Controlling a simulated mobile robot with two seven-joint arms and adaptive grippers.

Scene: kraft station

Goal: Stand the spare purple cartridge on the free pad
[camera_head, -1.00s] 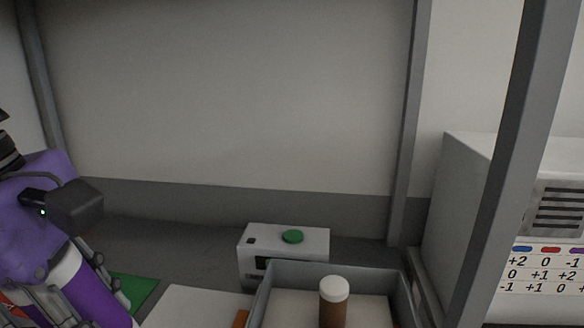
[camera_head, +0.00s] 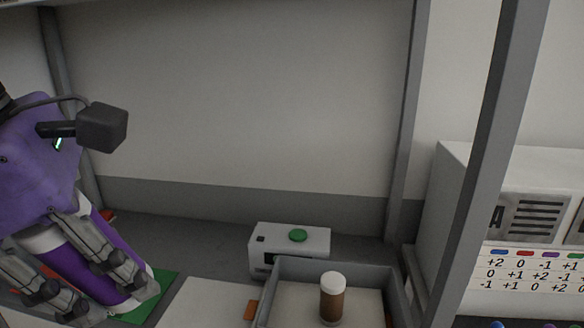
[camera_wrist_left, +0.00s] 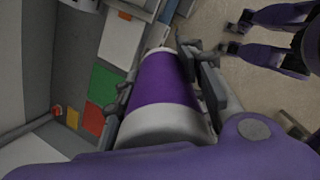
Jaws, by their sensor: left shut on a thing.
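The purple cartridge (camera_head: 88,257), purple in the middle with white ends, is held tilted in my left gripper (camera_head: 112,302) at the left of the head view. The cartridge also fills the middle of the left wrist view (camera_wrist_left: 165,82), with the gripper's fingers on both sides of it. My left gripper is shut on it. A green pad (camera_head: 158,298) lies below and right of the cartridge and is partly hidden. In the left wrist view the green pad (camera_wrist_left: 103,85) and a red pad (camera_wrist_left: 92,119) look bare. My right gripper is not seen.
A white box with a green button (camera_head: 298,236) stands at the back. In front of it a grey tray (camera_head: 330,268) holds a brown bottle with a white cap (camera_head: 332,296). A white panel (camera_head: 208,303) lies between pad and tray. Grey posts (camera_head: 492,165) frame the station.

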